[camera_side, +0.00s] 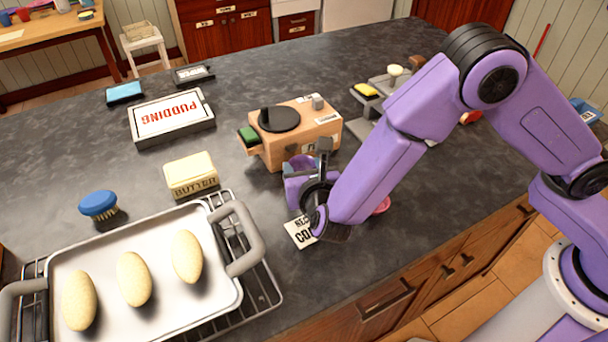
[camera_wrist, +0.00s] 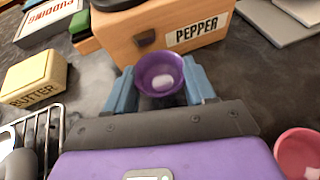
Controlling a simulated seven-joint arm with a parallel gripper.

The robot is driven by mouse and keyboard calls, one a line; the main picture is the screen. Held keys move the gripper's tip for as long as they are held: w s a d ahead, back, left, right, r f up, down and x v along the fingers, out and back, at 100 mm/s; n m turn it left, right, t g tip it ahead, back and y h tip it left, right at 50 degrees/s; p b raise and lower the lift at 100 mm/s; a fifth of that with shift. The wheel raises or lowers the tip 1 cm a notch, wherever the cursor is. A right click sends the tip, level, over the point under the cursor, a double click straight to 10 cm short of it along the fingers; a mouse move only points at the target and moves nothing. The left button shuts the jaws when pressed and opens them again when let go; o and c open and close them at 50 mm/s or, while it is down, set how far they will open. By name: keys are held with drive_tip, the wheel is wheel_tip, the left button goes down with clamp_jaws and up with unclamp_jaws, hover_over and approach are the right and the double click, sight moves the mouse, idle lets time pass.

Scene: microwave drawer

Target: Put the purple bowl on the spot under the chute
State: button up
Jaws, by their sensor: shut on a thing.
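The purple bowl (camera_wrist: 161,67) is between my gripper's two blue-grey fingers (camera_wrist: 160,86) in the wrist view, with a small whitish thing inside. My gripper is shut on it. In the side view, the bowl (camera_side: 301,161) shows partly behind my gripper, close to the front of the wooden box machine (camera_side: 320,135). That machine (camera_wrist: 200,12) carries a PEPPER label and has a dark opening (camera_wrist: 146,38) in its front, which looks like the chute. The bowl is in front of and below this opening. The spot is not clearly visible, and I cannot tell whether the bowl touches the counter.
A pink bowl (camera_wrist: 299,153) stands at the right. A butter box (camera_side: 191,175), a pudding box (camera_side: 171,117) and a blue brush (camera_side: 99,205) lie left of the machine. A tray (camera_side: 215,300) with loaves on a rack is at front left. A printed card (camera_side: 299,232) lies below my gripper.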

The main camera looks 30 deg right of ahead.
drive_tip(key=shift+f, duration=0.9)
drive_tip(key=shift+f, duration=0.15)
drive_tip(key=o, duration=1.1)
drive_tip(key=shift+o, duration=0.2)
